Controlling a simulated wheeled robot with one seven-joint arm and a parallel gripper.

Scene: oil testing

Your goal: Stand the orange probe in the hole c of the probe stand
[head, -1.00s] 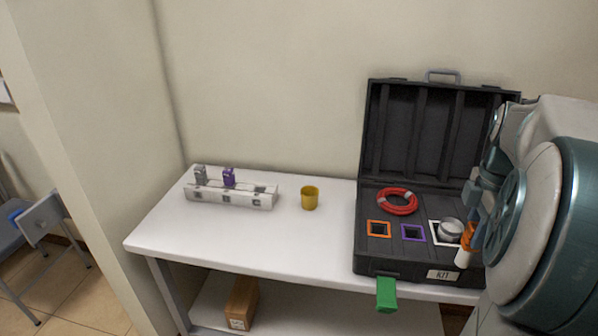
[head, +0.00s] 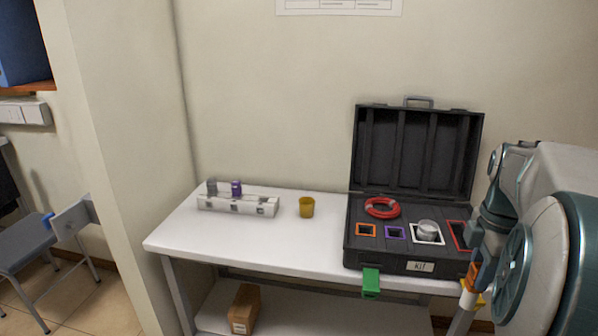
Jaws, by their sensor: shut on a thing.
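The orange probe (head: 473,272), with a white lower end, hangs upright or nearly so in my gripper (head: 475,258) at the lower right of the head view. My gripper is shut on the probe's upper part; its fingers are small and partly hidden by my arm. The probe shows in front of the case's right side, near the table's front edge. The white probe stand (head: 252,208) lies along the left back of the table. A grey probe (head: 211,188) and a purple probe (head: 237,189) stand in its left part. Its right part looks empty; hole letters are too small to read.
An open black case (head: 383,259) marked KIT holds a red ring (head: 382,208), a metal round tin (head: 428,230) and coloured square frames. A yellow cup (head: 307,208) stands between stand and case. A green piece (head: 371,283) sits at the table's front edge.

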